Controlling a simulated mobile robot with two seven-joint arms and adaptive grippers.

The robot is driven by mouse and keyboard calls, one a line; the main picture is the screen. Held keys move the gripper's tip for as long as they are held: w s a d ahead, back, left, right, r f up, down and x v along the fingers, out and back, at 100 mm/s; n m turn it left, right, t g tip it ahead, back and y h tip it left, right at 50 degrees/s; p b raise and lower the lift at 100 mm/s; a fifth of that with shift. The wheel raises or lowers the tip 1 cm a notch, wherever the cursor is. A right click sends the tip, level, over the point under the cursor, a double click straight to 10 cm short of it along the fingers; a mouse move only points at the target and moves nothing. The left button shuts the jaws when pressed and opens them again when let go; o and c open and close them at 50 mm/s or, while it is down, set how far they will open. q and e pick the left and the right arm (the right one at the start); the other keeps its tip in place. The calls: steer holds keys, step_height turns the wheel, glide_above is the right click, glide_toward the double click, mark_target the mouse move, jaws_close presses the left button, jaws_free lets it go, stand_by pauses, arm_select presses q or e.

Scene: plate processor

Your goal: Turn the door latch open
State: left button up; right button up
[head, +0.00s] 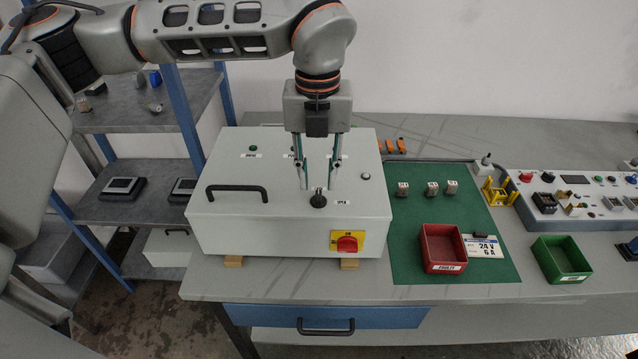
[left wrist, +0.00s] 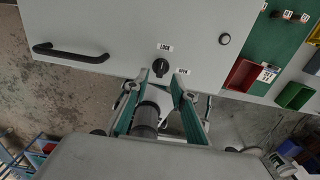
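The door latch (head: 318,200) is a small black knob on the top face of a light grey box (head: 290,225). In the left wrist view the latch (left wrist: 160,67) has a LOCK label (left wrist: 165,47) above it and an OPEN label (left wrist: 183,71) to its right. Which label the knob points to is too small to tell. My left gripper (head: 318,183) points down just above the latch, its two fingers apart and empty. In the left wrist view its fingertips (left wrist: 159,76) stand on either side of the knob's near edge, and no contact shows. My right gripper is not in view.
A black bar handle (head: 237,191) stands on the box, left of the latch. A red-and-yellow switch (head: 347,241) is on the box front. Right of the box, a green mat (head: 410,260) holds small parts and a red bin (head: 441,247). A green bin (head: 562,258) stands farther right.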

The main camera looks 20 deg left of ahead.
mark_target(318, 195)
arm_select(q)
step_height(318, 195, down, 3)
steer(key=shift+w+r, duration=0.15)
steer(key=shift+r, duration=0.05)
steer(key=shift+f, duration=0.6)
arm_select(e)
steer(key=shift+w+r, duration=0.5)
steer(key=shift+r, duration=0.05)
arm_select(q)
jaws_close()
